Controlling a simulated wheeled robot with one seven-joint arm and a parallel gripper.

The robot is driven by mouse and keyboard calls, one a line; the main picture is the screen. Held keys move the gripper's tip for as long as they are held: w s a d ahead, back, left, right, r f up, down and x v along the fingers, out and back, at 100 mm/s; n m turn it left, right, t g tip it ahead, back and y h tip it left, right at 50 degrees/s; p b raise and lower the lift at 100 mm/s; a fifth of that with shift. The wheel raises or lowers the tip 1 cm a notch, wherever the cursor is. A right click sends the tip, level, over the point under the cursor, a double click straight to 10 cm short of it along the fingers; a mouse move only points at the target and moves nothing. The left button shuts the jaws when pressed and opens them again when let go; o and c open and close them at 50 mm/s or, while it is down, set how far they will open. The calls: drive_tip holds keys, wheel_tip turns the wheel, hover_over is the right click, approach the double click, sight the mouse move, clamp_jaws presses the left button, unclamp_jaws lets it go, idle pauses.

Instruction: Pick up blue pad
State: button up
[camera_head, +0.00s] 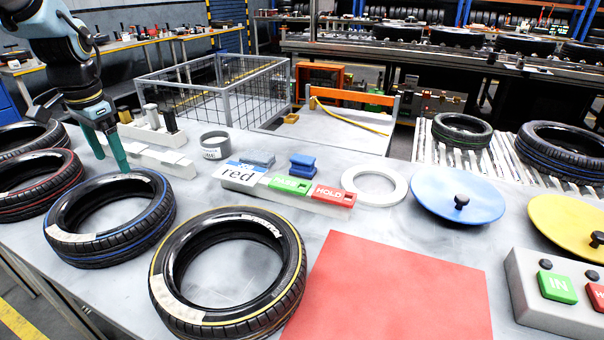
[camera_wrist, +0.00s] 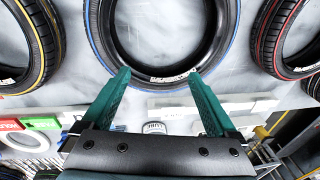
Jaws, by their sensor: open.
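A small dark blue pad-like block (camera_head: 304,166) sits on the grey table, behind the green and red signs. A flatter grey-blue pad (camera_head: 257,159) lies just left of it; I cannot tell for certain which is the blue pad. My gripper (camera_head: 112,163) has teal fingers pointing down, well to the left of both. In the wrist view, the fingers (camera_wrist: 159,74) are apart and empty at the edge of a blue-striped tyre (camera_wrist: 92,20). I cannot make out the pads clearly in the wrist view.
The blue-striped tyre stands below the gripper in the head view (camera_head: 68,245), with a yellow-striped tyre (camera_head: 290,275) and a red-striped tyre (camera_head: 65,186) beside it. A red mat (camera_head: 400,300) lies in front.

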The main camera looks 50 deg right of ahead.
drive_tip(key=s+d+f+m+b, duration=0.15)
drive_tip(key=d+m, duration=0.25)
drive_tip(key=d, duration=0.4)
drive_tip(key=s+d+m, duration=0.2)
drive_tip(key=d+m, duration=0.1)
drive_tip(key=d, duration=0.6)
drive_tip(key=m+b, duration=0.2)
drive_tip(key=m, duration=0.9)
hover_over(302, 159)
drive_tip(key=shift+s+a+f+h, duration=0.15)
drive_tip(key=shift+f+h, duration=0.05)
drive_tip(key=shift+f, duration=0.35)
drive_tip(key=shift+s+a+f+h, duration=0.1)
drive_tip(key=shift+a+f+h, duration=0.1)
drive_tip(key=shift+f, duration=0.3)
drive_tip(key=f, duration=0.3)
drive_tip(key=f+p, duration=0.1)
drive_tip(key=shift+w+d+f, duration=0.1)
drive_tip(key=shift+d+f, duration=0.1)
drive_tip(key=shift+d, duration=0.15)
drive_tip(key=shift+w+d+f+p, duration=0.15)
drive_tip(key=shift+f+p, duration=0.5)
drive_tip(key=shift+f, duration=0.85)
drive_tip(key=shift+w+d+f+p, duration=0.1)
drive_tip(key=shift+f+p, duration=0.55)
drive_tip(key=shift+f, duration=0.85)
drive_tip(key=shift+c, duration=0.2)
clamp_jaws()
